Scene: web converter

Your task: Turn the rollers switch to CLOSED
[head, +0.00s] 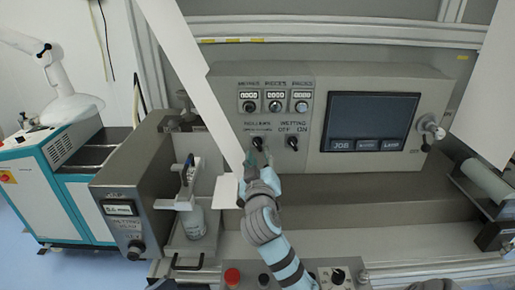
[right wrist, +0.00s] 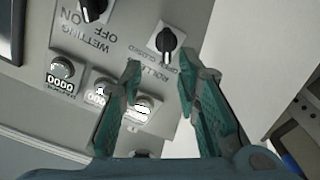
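The rollers switch (head: 257,144) is a black knob on the grey control panel, left of the similar wetting switch (head: 292,143). In the right wrist view the rollers switch (right wrist: 170,41) shows upside down beside its "ROLLERS" and "CLOSED" lettering, with a pale mark on the knob. I cannot tell for sure which position it points to. My right gripper (head: 251,160) is just below the switch in the head view. In the right wrist view its teal fingers (right wrist: 160,68) are apart and empty, with the knob beyond the tips.
A white sheet (head: 205,85) hangs diagonally just left of the switches. Three counters (head: 275,100) sit above them, and a screen (head: 370,121) is to the right. Red and black buttons (head: 232,276) are at the front.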

